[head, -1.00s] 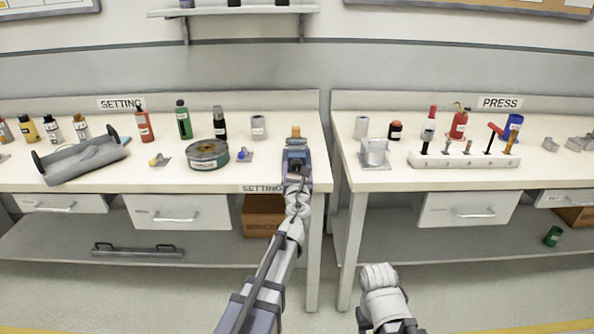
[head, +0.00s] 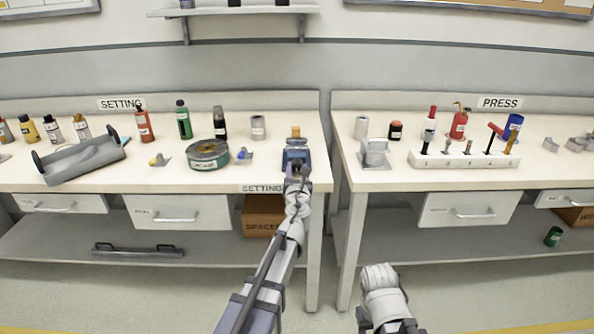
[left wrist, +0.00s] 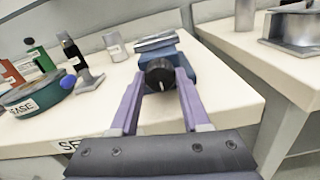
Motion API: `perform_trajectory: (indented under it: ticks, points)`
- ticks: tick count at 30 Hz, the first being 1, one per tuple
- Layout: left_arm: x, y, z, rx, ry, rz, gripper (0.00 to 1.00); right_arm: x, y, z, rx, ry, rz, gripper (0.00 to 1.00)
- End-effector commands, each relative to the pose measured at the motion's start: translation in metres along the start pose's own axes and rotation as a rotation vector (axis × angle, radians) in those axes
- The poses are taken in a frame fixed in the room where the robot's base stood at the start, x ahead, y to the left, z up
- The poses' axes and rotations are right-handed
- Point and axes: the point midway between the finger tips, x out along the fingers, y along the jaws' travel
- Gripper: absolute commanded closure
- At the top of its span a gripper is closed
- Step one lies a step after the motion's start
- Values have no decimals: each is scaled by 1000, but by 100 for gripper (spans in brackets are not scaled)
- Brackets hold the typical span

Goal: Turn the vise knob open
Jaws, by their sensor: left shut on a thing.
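A blue vise (head: 296,143) stands at the front right corner of the left bench. Its round black knob (left wrist: 157,78) faces me in the left wrist view and carries a white mark. My left gripper (left wrist: 160,82) is shut on the knob, with one purple finger on each side of it. In the head view my left gripper (head: 297,172) is in front of the vise and hides the knob there.
A green round tin (head: 208,155) and a small blue-and-grey item (head: 243,154) stand left of the vise. A grey cylinder (head: 258,127) stands behind. A gap separates this bench from the right bench, where a metal fixture (head: 374,153) sits near the edge.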

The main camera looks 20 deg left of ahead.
Motion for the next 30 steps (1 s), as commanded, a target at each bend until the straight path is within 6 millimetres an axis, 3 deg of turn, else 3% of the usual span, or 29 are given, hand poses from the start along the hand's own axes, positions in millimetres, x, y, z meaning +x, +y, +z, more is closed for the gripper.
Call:
perform_trajectory:
  ticks: [11,30]
  points:
    - [0,0,0,-85,0,0,100,0,0,0,0,0,0,49]
    - [0,0,0,-658,0,0,100,0,0,0,0,0,0,49]
